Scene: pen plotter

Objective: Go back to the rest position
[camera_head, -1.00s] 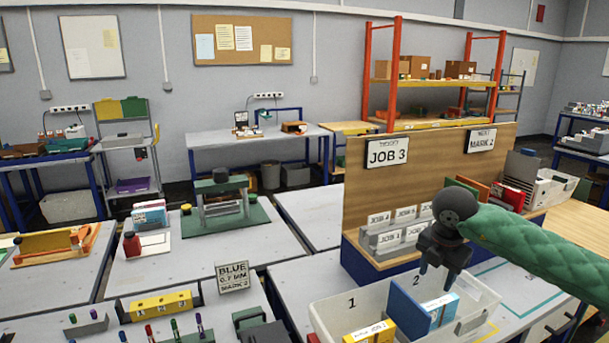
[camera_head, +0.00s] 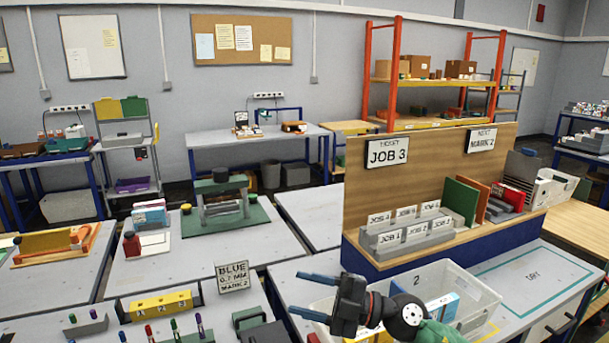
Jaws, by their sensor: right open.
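My right gripper (camera_head: 304,296) is at the lower middle of the head view, with its two fingers spread apart and pointing left. Nothing is between the fingers. Its wrist and green-sleeved arm come in from the bottom edge. The gripper shows in front of the left part of the clear bin (camera_head: 468,290) and hides much of it. A blue and white box (camera_head: 443,308) stands in the bin's compartment 2. My left gripper is not in view.
A wooden board with a JOB 3 sign (camera_head: 388,152) stands behind the bin, with labelled card holders (camera_head: 405,238) at its foot. A BLUE 0.7 MM sign (camera_head: 232,276) and a yellow pen block (camera_head: 160,306) are at left. The marked table area (camera_head: 532,276) at right is clear.

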